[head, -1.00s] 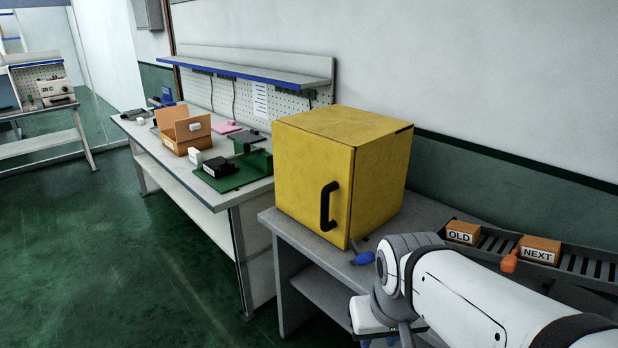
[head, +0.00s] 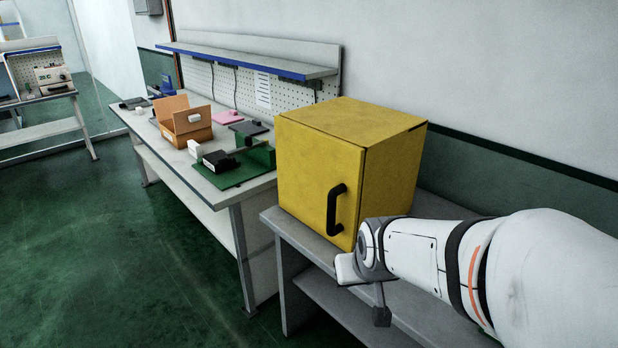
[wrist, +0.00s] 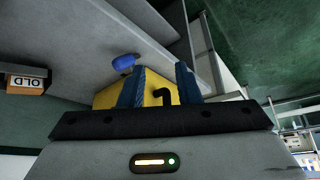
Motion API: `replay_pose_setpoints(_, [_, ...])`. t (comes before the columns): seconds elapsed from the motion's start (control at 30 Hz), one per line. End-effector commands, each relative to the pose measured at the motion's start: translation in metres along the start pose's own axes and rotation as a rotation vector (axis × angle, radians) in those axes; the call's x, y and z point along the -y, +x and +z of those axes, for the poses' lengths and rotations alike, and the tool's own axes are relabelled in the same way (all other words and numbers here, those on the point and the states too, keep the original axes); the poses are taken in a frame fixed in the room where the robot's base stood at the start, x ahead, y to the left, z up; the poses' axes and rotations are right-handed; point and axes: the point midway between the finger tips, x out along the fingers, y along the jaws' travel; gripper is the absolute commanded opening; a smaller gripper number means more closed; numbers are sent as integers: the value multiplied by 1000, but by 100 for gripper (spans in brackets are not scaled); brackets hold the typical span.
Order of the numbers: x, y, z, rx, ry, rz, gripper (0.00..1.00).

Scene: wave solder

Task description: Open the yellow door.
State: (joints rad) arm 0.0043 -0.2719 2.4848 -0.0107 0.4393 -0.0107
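The yellow door (head: 305,175) is the front of a yellow box-shaped cabinet (head: 385,175) on a grey bench. The door looks shut, flush with the cabinet. Its black upright handle (head: 336,210) is on the right part of the door. In the wrist view my gripper (wrist: 158,76) has its two blue fingers spread apart with nothing held. The black handle (wrist: 164,95) and yellow cabinet show beyond and between the fingers, apart from them. In the head view my wrist is just right of the handle, and the fingers are hard to make out.
A blue-handled item (wrist: 123,62) lies on the grey bench (head: 290,228) near the cabinet. An OLD box (wrist: 25,84) shows in the wrist view. A workbench to the left holds an open cardboard box (head: 186,124) and a green board (head: 240,170). The floor at left is clear.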

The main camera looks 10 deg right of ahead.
Motion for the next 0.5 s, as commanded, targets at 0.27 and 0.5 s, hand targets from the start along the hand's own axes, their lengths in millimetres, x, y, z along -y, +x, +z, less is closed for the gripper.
replay_pose_setpoints(0.27, [-3, 66, -96, -371, -7, -1, 30])
replay_pose_setpoints(0.5, [-3, 101, -149, -703, -11, -13, 30])
